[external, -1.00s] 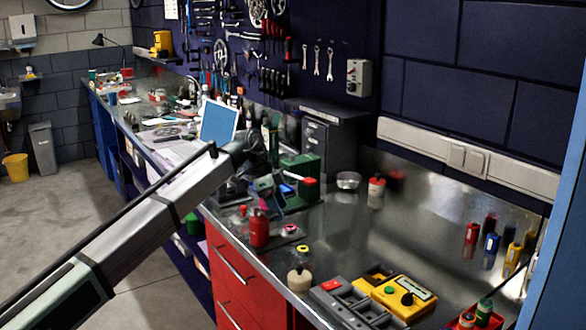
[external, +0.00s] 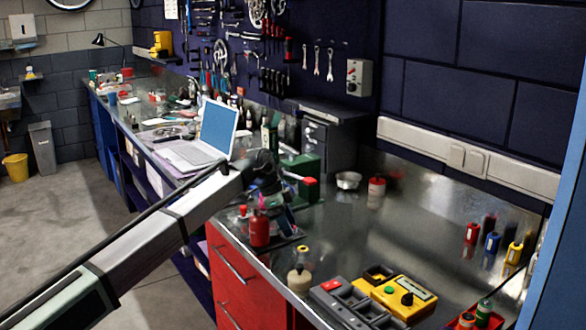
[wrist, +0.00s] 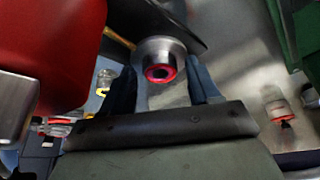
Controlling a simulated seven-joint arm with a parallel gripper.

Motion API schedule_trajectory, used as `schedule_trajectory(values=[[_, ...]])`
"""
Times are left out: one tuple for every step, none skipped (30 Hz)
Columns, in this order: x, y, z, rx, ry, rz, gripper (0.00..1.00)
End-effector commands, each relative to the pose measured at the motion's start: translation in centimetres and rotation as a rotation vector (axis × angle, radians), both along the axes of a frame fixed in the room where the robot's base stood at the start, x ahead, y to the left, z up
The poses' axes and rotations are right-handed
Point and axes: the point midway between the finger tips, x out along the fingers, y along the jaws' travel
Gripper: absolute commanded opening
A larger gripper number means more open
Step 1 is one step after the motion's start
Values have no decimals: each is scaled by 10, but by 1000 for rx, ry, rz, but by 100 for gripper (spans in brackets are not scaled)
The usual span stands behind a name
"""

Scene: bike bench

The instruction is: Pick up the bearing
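The bearing (wrist: 162,62) shows in the wrist view as a short silver ring with a red inner ring. It lies just ahead of and between the two dark fingers of my gripper (wrist: 162,88). The fingers are apart, with a visible gap at each side of it; I cannot tell how far down they reach. In the external view, my gripper (external: 285,222) points down close over the bench, right of the red bottle (external: 259,230). The bearing is hidden there behind my gripper.
The red bottle is very close on the left in the wrist view (wrist: 45,50). A green block-like tool (external: 300,168) stands behind my gripper. A cream bottle (external: 299,280) and a yellow device (external: 402,295) are in front.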

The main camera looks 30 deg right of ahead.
Motion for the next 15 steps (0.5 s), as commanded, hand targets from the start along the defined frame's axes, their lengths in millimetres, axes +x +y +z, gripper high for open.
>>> schedule_trajectory(values=[[0,0,0,0,0,0,56],[0,0,0,0,0,0,53],[0,0,0,0,0,0,49],[0,0,0,0,0,0,46],[0,0,0,0,0,0,44],[0,0,0,0,0,0,40],[0,0,0,0,0,0,37],[0,0,0,0,0,0,34],[0,0,0,0,0,0,30],[0,0,0,0,0,0,27],[0,0,0,0,0,0,24],[0,0,0,0,0,0,21],[0,0,0,0,0,0,18],[0,0,0,0,0,0,15],[0,0,0,0,0,0,11]])
